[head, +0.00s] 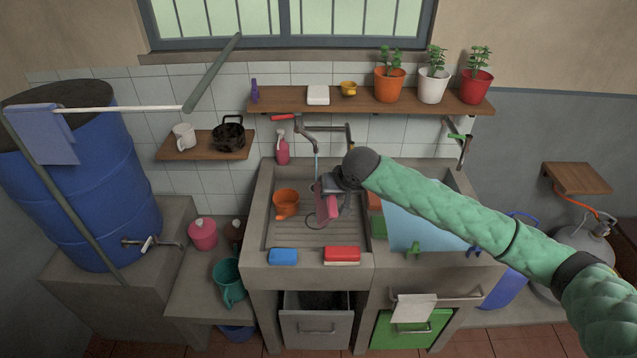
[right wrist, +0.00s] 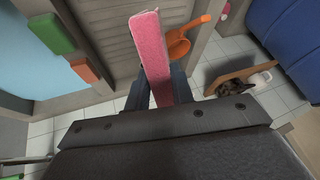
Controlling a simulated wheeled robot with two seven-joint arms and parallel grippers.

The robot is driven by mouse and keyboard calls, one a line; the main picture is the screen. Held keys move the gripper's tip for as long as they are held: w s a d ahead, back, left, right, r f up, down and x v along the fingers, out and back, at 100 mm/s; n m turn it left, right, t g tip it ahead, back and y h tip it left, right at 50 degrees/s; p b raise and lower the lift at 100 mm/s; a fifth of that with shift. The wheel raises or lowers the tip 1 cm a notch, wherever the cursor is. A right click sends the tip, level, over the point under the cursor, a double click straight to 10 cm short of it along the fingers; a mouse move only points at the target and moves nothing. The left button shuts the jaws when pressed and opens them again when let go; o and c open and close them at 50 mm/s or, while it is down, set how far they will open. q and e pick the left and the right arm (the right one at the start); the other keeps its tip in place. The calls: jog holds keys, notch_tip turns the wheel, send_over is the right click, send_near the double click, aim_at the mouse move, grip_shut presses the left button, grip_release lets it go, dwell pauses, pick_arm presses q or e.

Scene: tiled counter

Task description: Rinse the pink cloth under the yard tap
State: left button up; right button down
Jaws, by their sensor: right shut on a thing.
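The pink cloth (head: 332,207) hangs in my right gripper (head: 333,188), over the left basin of the concrete sink (head: 262,215). In the right wrist view the cloth (right wrist: 150,48) is a flat pink strip between the two dark fingers (right wrist: 158,92), which are shut on it. The yard tap (head: 303,122) with a red handle is on the wall above the basin. A thin bluish stream of water (head: 316,162) falls from its spout, close beside the gripper and cloth; I cannot tell whether it touches the cloth. My left gripper is not in view.
An orange pot (head: 286,201) sits in the basin. A shelf (head: 310,101) with plants runs above the tap. A blue barrel (head: 95,185) stands at left. My right arm covers part of the right basin.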

jog(key=shift+s+r+p, duration=1.35)
jog(key=shift+s+p, duration=0.05)
jog(key=shift+p, duration=0.05)
jog(key=shift+s+d+r+p, duration=0.1)
jog(key=shift+s+r+p, duration=0.5)
jog(key=shift+s, duration=0.35)
